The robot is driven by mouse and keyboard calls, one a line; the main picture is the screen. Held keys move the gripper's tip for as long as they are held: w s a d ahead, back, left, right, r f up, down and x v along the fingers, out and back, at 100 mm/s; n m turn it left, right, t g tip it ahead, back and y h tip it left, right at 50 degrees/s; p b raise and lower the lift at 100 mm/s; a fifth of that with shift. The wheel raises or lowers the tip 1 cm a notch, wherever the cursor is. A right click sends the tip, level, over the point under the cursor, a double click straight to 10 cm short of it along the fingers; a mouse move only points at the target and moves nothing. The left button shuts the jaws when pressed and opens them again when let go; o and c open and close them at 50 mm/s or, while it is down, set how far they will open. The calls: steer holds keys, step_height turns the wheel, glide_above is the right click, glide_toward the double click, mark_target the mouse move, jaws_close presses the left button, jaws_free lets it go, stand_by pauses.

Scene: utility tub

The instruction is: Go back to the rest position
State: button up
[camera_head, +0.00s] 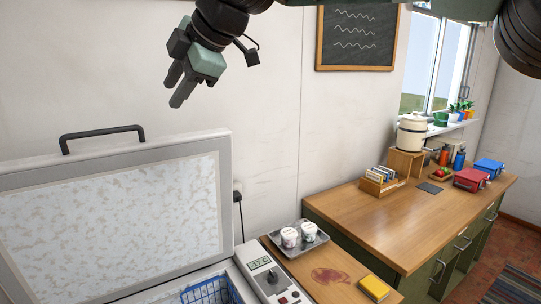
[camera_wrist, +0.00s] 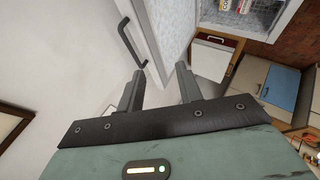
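My gripper (camera_head: 175,87) is high in the upper left of the head view, in the air in front of the bare wall. Its dark fingers point down and to the left. In the wrist view my gripper (camera_wrist: 160,72) shows two fingers standing apart with nothing between them. It is open and empty, and the head view shows it touching nothing.
A raised freezer lid (camera_head: 110,215) with a dark handle (camera_head: 102,135) stands below left of my gripper. The open tub holds a blue basket (camera_head: 208,292). A tray (camera_head: 297,252) with two tubs and a wooden counter (camera_head: 370,222) lie to the right.

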steer(key=s+d+f+m+g+h+b, duration=0.1)
steer(key=s+d+f+m+b, duration=0.15)
steer(key=s+f, duration=0.4)
steer(key=s+d+f+m+h+b, duration=0.2)
steer(key=s+d+f+m, duration=0.15)
steer(key=f, duration=0.55)
steer(key=s+d+f+m+g+h+b, duration=0.1)
steer(key=s+d+f+m+b, duration=0.1)
steer(key=s+d+f, duration=0.35)
steer(key=s+d+f+m+g+h+b, duration=0.1)
steer(key=s+d+f+m+b, duration=0.1)
steer(key=s+d+f+m, duration=0.3)
steer(key=s+d+f+m+g+h+b, duration=0.1)
steer(key=s+d+f+m, duration=0.4)
steer(key=d+f, duration=0.8)
steer(key=s+f+h+b, duration=0.1)
steer(key=s+f+b, duration=0.1)
steer(key=s, duration=0.1)
steer(key=shift+s+d+b, duration=0.2)
steer(key=shift+d+b, duration=0.1)
steer(key=shift+d, duration=0.1)
